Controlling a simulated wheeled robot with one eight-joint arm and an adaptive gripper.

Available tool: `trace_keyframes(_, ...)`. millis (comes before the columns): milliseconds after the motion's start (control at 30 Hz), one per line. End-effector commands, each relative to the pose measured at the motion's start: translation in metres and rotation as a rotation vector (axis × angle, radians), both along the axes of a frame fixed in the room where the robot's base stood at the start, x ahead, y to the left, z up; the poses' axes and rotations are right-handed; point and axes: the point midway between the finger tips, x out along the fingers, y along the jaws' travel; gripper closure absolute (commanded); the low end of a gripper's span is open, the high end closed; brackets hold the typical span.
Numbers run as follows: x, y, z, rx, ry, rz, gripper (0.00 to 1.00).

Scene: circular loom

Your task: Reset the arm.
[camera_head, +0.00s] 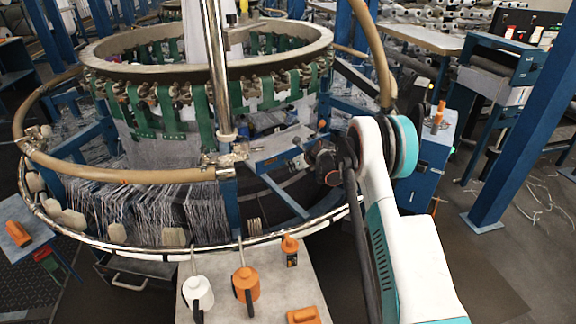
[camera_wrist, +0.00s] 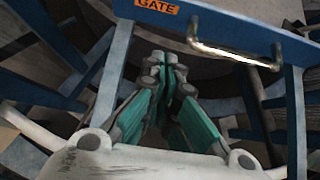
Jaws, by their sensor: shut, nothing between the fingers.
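My white and teal arm reaches up from the lower right in the head view toward the circular loom (camera_head: 160,92). The dark end of my arm is beside the loom's right side, partly hidden by my own links. In the wrist view my gripper (camera_wrist: 166,66) is shut and empty, its teal-padded fingers together. Beyond the fingers is a blue gate frame (camera_wrist: 112,68) with an orange "GATE" label (camera_wrist: 158,6). A bent metal handle (camera_wrist: 236,56) is on the gate, right of the fingertips and apart from them in the picture.
A chrome post (camera_head: 217,70) and tan ring tube (camera_head: 120,175) stand close to my arm's left.

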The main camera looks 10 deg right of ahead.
Motion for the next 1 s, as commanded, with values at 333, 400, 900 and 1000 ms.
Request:
trace_keyframes(333,-0.022,0.005,0.054,-0.12,-0.03,0.106,1.0)
trace_keyframes(400,-0.033,0.009,0.078,-0.188,-0.047,0.167,1.0)
trace_keyframes(900,-0.147,0.035,0.228,-0.689,-0.162,0.641,1.0)
trace_keyframes(1000,-0.177,0.04,0.251,-0.786,-0.182,0.74,1.0)
